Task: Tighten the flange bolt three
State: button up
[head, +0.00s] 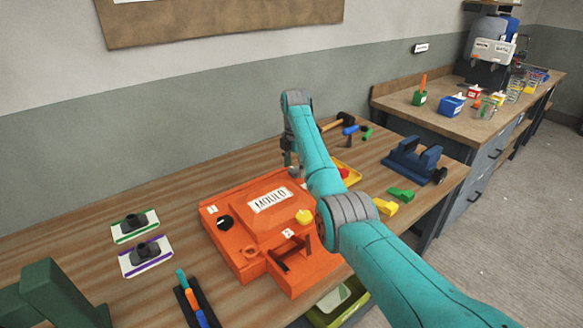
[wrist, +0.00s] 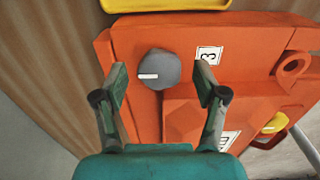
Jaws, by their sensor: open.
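The orange mould (head: 262,195) lies on the wooden bench with a white MOULD label on its raised middle. In the wrist view, a round dark grey bolt head (wrist: 158,69) with a white line on it sits by the label marked 3 (wrist: 208,54). The white line lies roughly level at the left of the head. My gripper (wrist: 160,72) is open, with one finger on each side of the bolt head and gaps between. In the head view my gripper (head: 289,160) is over the mould's far corner, and my arm hides much of that corner.
A black knob (head: 225,222) and a yellow knob (head: 304,216) stand on other parts of the mould. A yellow tray (wrist: 150,4) is close beside the mould. A blue vise (head: 415,160) stands at right. Two cards with dark parts lie left, with clear bench around them.

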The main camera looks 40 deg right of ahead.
jog(key=c, duration=1.1)
